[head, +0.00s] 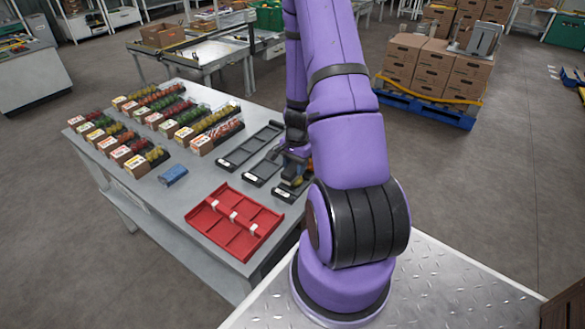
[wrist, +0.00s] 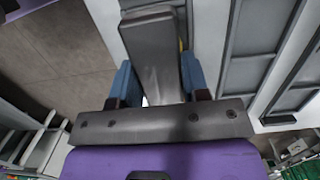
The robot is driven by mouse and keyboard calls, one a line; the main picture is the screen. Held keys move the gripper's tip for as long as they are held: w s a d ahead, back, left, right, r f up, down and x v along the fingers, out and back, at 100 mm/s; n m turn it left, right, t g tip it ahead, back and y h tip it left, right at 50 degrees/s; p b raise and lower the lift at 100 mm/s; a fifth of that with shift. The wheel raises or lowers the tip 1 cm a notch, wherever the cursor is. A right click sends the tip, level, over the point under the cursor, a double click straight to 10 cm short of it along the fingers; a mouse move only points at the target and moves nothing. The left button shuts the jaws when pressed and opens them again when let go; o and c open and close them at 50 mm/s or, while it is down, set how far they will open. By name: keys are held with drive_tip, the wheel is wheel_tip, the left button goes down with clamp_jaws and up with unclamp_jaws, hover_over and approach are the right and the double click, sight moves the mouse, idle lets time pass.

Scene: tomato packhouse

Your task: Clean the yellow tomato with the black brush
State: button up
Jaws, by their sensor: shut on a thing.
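My gripper (head: 290,154) is over the black trays near the table's right edge, partly hidden behind my arm in the head view. In the wrist view my gripper (wrist: 158,88) has its blue-padded fingers shut on the dark handle of the black brush (wrist: 153,45). The brush's bristles are hidden there. The yellow tomato (head: 297,181) shows as a small yellow-orange patch in the nearest black tray (head: 281,194), just below the gripper. A sliver of yellow also shows beside the brush in the wrist view. I cannot tell whether brush and tomato touch.
A red divided tray (head: 209,222) with white pieces lies at the table's near edge. A small blue item (head: 173,175) lies to its upper left. Two more black trays (head: 239,153) (head: 262,173) lie nearby. Packed tomato boxes (head: 137,166) stand in rows at the left.

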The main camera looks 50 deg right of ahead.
drive_tip(key=shift+w+d, duration=0.1)
drive_tip(key=shift+d, duration=1.15)
drive_tip(key=shift+a, duration=0.1)
drive_tip(key=shift+a, duration=2.1)
drive_tip(key=shift+d, duration=0.15)
drive_tip(key=shift+d, duration=2.05)
drive_tip(key=shift+r, duration=3.05)
